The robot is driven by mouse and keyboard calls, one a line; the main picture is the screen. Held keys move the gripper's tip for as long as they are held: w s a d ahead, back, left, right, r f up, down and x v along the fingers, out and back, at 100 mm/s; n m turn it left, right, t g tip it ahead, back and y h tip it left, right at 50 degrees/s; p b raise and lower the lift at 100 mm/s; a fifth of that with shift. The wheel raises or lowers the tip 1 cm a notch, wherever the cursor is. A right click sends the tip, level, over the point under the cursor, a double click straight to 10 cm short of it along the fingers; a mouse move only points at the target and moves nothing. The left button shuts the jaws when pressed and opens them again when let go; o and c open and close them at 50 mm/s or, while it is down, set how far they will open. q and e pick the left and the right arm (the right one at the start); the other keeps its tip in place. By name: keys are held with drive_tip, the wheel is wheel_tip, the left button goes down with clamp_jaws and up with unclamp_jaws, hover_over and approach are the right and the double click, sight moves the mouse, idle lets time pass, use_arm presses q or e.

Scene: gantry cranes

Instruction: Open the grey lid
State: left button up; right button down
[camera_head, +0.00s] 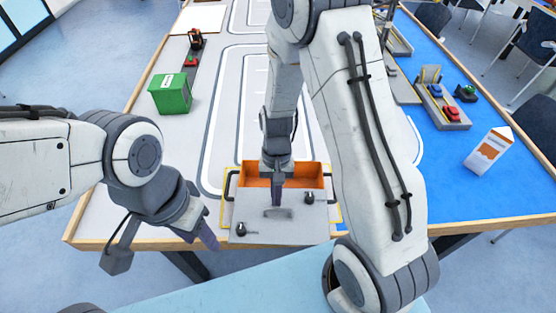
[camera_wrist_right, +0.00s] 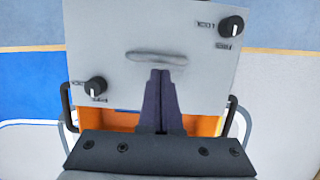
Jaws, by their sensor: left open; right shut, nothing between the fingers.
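The grey lid (camera_head: 260,222) is a flat panel with a bar handle (camera_wrist_right: 157,57) and two black knobs. It covers the near part of an orange box (camera_head: 254,168) at the table's front edge. Orange shows along the far side of the lid, so the box is partly uncovered. My right gripper (camera_head: 277,200) is shut and empty, pointing down over the lid. In the right wrist view its fingertips (camera_wrist_right: 160,73) overlap the handle's edge; I cannot tell whether they touch it. My left gripper (camera_head: 162,250) is open and empty, left of the box.
A green box (camera_head: 171,94) stands on the table's left side. A white and orange carton (camera_head: 489,150) and a grey block with red and blue parts (camera_head: 443,106) are on the blue mat at right. The grey surface between the green box and orange box is clear.

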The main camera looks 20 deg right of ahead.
drive_tip(key=w, duration=0.2)
drive_tip(key=d, duration=0.1)
drive_tip(key=shift+w+f, duration=0.3)
drive_tip(key=shift+w, duration=0.1)
drive_tip(key=shift+w+d+r, duration=0.1)
drive_tip(key=shift+w+r, duration=0.45)
drive_tip(key=shift+r, duration=0.2)
drive_tip(key=v, duration=0.8)
drive_tip(key=shift+s+r+b, duration=0.2)
drive_tip(key=shift+r+b, duration=0.05)
drive_tip(key=shift+b, duration=0.15)
drive_tip(key=s+a+r+n+t, duration=0.1)
drive_tip(key=s+a+r+n, duration=0.3)
drive_tip(key=s, duration=0.5)
drive_tip(key=s+a+r+n+t, duration=0.1)
drive_tip(key=s+a+r+n, duration=0.4)
drive_tip(key=s, duration=0.4)
drive_tip(key=shift+a+n+t, duration=0.3)
drive_tip(key=shift+a+n, duration=0.3)
drive_tip(key=shift+n, duration=0.6)
drive_tip(key=shift+s, duration=0.1)
